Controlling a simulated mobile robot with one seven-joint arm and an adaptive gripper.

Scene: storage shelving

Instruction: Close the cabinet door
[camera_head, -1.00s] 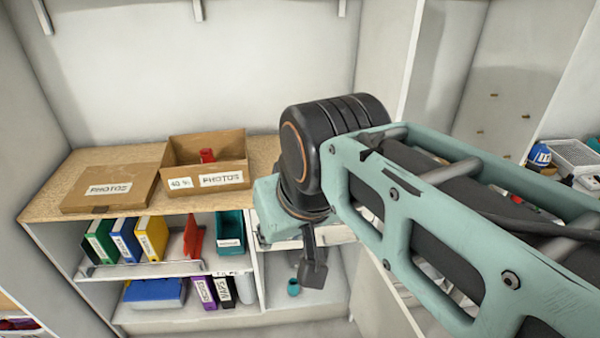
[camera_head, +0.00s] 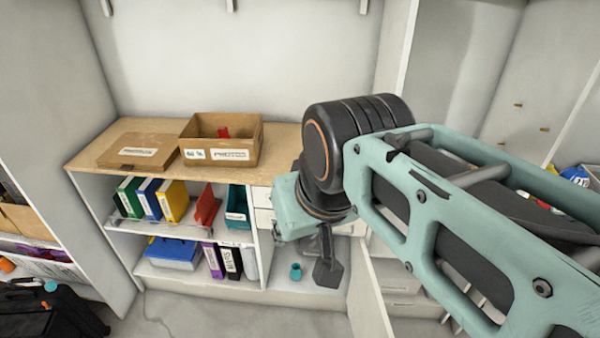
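The low white cabinet (camera_head: 259,262) stands against the back wall under a wooden top. Its right compartment is open and shows a small teal cup on its floor. A white door panel (camera_head: 369,305) stands swung out at the compartment's right side, seen nearly edge-on. My gripper (camera_head: 328,272) points down in front of the open compartment, to the left of the door panel. One dark finger shows clearly; the rest is hidden by my wrist and arm. I see nothing held, and cannot tell whether it touches the door.
Cardboard photo boxes (camera_head: 221,140) sit on the wooden top (camera_head: 100,137). Binders (camera_head: 172,200) and a blue box (camera_head: 172,252) fill the left shelves. A black case (camera_head: 50,315) lies at lower left. Grey floor (camera_head: 220,315) is clear before the cabinet. My arm hides much of the right.

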